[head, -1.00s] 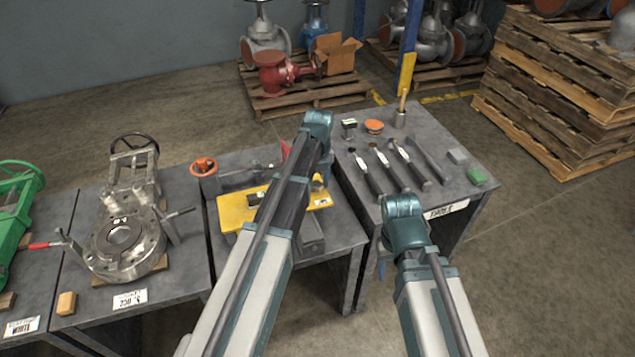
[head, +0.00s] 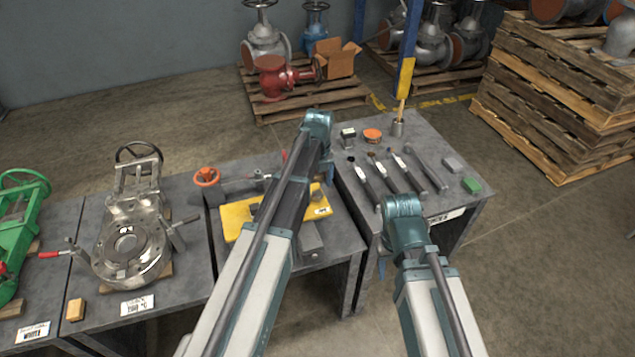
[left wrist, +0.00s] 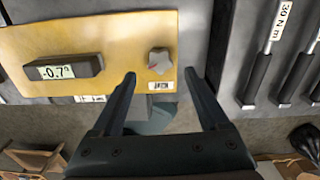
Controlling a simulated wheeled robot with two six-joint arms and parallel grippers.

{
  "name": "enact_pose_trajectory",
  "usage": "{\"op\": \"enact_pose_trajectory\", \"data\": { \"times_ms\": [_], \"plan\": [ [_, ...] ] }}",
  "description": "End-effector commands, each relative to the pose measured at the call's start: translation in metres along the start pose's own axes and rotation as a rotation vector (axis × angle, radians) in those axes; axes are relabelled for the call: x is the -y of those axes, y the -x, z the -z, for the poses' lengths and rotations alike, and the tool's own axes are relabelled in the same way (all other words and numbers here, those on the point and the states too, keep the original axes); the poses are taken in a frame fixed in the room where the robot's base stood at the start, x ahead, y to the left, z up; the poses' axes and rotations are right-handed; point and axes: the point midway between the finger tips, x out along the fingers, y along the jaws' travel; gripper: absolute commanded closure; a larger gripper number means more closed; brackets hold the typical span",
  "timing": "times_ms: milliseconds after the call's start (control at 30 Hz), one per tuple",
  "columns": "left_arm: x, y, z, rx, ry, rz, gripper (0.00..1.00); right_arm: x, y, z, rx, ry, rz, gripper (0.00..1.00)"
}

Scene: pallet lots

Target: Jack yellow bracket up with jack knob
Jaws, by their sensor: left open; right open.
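The yellow bracket (head: 236,221) is a flat plate on the middle table, partly hidden behind my left arm in the head view. In the left wrist view the bracket (left wrist: 40,38) fills the upper left and carries a dark digital level (left wrist: 64,68) reading -0.7°. My right gripper's jaws do not show.
An orange handwheel (head: 206,177) stands behind the bracket. A steel valve (head: 128,246) is on the table to the left. Several torque wrenches (head: 365,181) lie on the right table, with a green block (head: 481,185). A narrow gap separates the middle and right tables.

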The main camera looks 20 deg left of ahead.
Motion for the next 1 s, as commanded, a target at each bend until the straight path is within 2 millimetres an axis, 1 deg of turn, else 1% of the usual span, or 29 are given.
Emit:
{"op": "enact_pose_trajectory", "data": {
  "times_ms": [33, 400, 500, 667, 1000],
  "plan": [
    [0.0, 0.017, 0.0, 0.0, 0.0, 0.0, 0.22, -0.002, 0.017, -0.001, 0.0, 0.0, 0.0, 0.5],
    [0.0, 0.073, 0.0, 0.0, 0.0, 0.0, 0.22, -0.007, 0.073, -0.004, 0.0, 0.0, 0.0, 0.5],
    [0.0, 0.085, 0.0, 0.0, 0.0, 0.0, 0.22, -0.008, 0.085, -0.005, 0.0, 0.0, 0.0, 0.5],
    [0.0, 0.093, 0.0, 0.0, 0.0, 0.0, 0.22, -0.009, 0.093, -0.005, 0.0, 0.0, 0.0, 0.5],
    [0.0, 0.092, 0.0, 0.0, 0.003, 0.0, 0.22, -0.009, 0.091, -0.005, 0.0, 0.0, 0.0, 0.5]
  ]
}}
